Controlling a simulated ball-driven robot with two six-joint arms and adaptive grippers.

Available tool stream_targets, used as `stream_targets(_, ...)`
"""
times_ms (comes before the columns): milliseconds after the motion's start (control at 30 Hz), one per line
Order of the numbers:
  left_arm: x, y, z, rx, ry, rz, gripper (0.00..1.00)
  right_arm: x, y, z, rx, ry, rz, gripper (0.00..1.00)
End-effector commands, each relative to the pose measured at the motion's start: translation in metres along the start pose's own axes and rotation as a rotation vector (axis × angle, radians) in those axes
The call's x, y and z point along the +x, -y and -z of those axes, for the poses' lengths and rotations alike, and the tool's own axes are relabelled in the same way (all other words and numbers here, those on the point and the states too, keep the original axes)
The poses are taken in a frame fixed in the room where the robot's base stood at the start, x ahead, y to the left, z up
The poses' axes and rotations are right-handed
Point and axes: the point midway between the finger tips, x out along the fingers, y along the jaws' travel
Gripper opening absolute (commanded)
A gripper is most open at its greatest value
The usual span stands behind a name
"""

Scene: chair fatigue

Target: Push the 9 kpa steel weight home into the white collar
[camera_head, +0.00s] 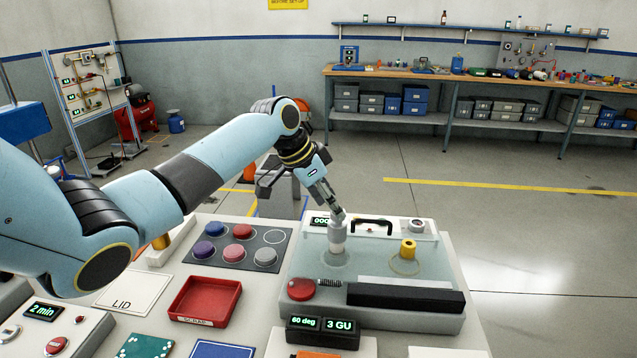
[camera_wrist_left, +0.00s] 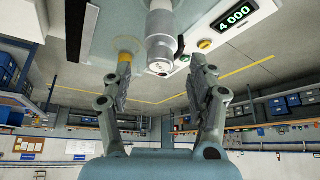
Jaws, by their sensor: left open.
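The steel weight (camera_head: 336,232) stands upright at the white collar (camera_head: 337,247) on the glass-topped tester at centre right. In the left wrist view the grey weight (camera_wrist_left: 160,28) is in front of my fingers. I cannot tell how deep it sits in the collar, and its kPa mark is not readable. My left gripper (camera_head: 335,205) points down just above the weight. It is open, with its two fingertips (camera_wrist_left: 162,60) apart and nothing gripped; whether it touches the weight is unclear. My right gripper is not in view.
A yellow collar (camera_head: 407,250) stands right of the weight. A black handle (camera_head: 372,224), a display (camera_head: 320,221), a red button (camera_head: 301,289) and a black bar (camera_head: 405,298) are close by. Coloured discs (camera_head: 236,252) and a red scrap tray (camera_head: 205,300) lie to the left.

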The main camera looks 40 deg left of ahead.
Motion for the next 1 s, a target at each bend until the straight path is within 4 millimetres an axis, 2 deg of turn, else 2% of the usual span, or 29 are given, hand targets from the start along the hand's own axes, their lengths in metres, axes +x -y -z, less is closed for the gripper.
stream_targets(200,-0.052,0.002,0.000,0.004,-0.001,0.005,0.59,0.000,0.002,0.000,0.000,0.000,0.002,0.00)
stream_targets(433,-0.089,0.001,0.000,0.003,-0.001,0.003,0.59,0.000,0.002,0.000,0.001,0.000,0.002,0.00)
stream_targets(600,-0.097,0.000,0.001,0.001,-0.002,0.001,0.59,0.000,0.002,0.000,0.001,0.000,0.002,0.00)
stream_targets(1000,-0.097,0.000,0.001,0.001,-0.002,0.000,0.59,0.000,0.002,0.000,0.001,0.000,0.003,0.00)
